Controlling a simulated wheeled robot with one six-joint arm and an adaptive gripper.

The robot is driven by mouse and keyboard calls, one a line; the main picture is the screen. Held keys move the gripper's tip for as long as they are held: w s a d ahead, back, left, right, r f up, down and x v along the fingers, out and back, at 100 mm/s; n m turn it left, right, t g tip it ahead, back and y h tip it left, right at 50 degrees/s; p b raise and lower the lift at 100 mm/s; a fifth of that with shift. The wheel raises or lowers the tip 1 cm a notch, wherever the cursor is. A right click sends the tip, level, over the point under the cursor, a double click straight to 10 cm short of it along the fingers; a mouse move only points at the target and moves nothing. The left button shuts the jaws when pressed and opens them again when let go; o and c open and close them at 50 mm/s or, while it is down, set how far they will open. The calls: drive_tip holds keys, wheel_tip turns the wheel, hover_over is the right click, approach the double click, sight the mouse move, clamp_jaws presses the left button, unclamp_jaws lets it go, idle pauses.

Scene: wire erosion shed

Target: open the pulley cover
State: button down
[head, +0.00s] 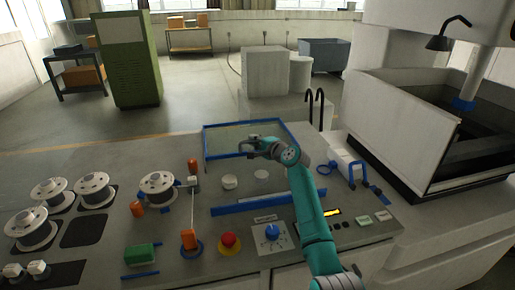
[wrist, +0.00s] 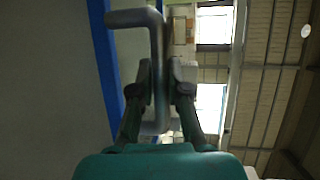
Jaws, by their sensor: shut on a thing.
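The pulley cover (head: 225,141) is a clear panel in a blue frame, seen in the head view at the middle of the bench. It appears tilted up, its lower edge towards the back of the bench. In the wrist view its blue frame edge (wrist: 103,75) and pale panel are on the left. My gripper (head: 259,147) is at the cover's right part, shut on a grey bent handle (wrist: 135,18). The fingers (wrist: 168,85) close around the handle's bar in the wrist view. Pale round pulleys (head: 230,182) show on the bench in front of the cover.
A blue bar (head: 250,205) lies along the bench in front of the pulleys. Wire spools (head: 93,190), a red button (head: 229,240) and a blue knob (head: 272,232) are nearby. Black hooks (head: 315,105) and a tank (head: 425,125) stand to the right.

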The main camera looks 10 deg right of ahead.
drive_tip(key=shift+w, duration=1.15)
drive_tip(key=shift+r, duration=0.1)
drive_tip(key=c, duration=1.1)
unclamp_jaws()
drive_tip(key=shift+w, duration=0.1)
drive_tip(key=shift+c, duration=0.2)
drive_tip(key=v, duration=1.2)
